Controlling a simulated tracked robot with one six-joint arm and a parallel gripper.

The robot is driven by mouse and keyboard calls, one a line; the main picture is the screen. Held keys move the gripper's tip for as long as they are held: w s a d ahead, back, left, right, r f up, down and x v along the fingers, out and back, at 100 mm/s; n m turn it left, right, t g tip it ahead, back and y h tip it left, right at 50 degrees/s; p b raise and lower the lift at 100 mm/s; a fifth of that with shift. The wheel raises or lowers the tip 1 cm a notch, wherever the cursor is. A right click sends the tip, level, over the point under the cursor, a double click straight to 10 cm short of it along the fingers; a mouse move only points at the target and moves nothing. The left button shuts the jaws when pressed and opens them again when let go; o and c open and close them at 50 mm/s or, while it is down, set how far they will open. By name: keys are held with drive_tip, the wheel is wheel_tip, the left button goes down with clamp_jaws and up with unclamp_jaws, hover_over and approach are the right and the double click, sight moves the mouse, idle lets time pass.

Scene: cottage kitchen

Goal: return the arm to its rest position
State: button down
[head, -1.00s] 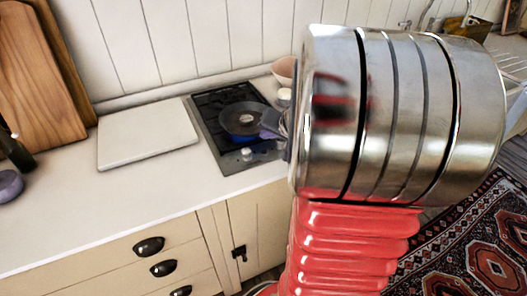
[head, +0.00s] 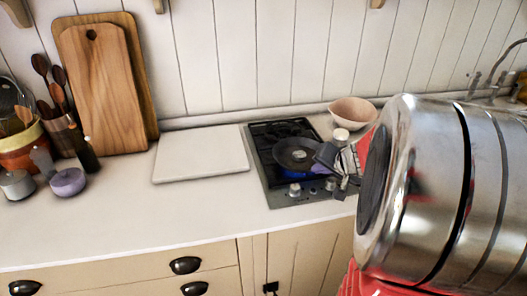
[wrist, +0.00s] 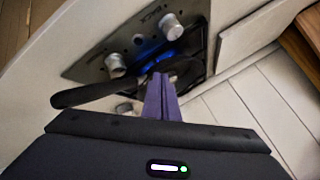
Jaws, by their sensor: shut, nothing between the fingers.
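My gripper (wrist: 160,82) shows in the wrist view with its two purple fingers together and nothing between them. Its tips appear in front of the dark frying pan (wrist: 186,72) on the hob; I cannot tell the gap. In the head view the gripper (head: 321,167) is small, beside the pan (head: 296,154), and partly hidden behind my large metal arm link. The arm is stretched out over the counter near the hob, not folded in.
The hob (head: 262,160) has a blue glow under the pan. A white board (head: 202,154), pink bowl (head: 352,111) and small white-lidded jar (head: 341,136) are near it. Wooden boards (head: 104,90), a dark bottle (head: 85,152) and purple pot (head: 68,182) stand left. The front counter is clear.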

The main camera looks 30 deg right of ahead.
drive_tip(key=shift+m+g+y, duration=0.3)
drive_tip(key=shift+g+y, duration=0.3)
drive_tip(key=shift+y, duration=0.2)
drive_tip(key=s+a+f, duration=0.1)
drive_tip(key=a, duration=0.1)
drive_tip(key=s+a+f, duration=0.1)
drive_tip(key=a, duration=0.1)
drive_tip(key=shift+s+f, duration=0.15)
drive_tip(key=shift+s, duration=0.2)
drive_tip(key=s+a+r+n, duration=0.2)
drive_tip(key=s+a+n, duration=0.2)
drive_tip(key=a, duration=0.5)
drive_tip(key=s+a+r+n+g, duration=0.1)
drive_tip(key=s+a+r+n, duration=0.2)
drive_tip(key=a, duration=0.6)
drive_tip(key=s+a+r+n+g, duration=0.1)
drive_tip(key=s+a+r+n, duration=0.2)
drive_tip(key=a, duration=0.6)
drive_tip(key=shift+s+a+n, duration=0.3)
drive_tip(key=shift+s+n, duration=0.6)
drive_tip(key=shift+s, duration=0.3)
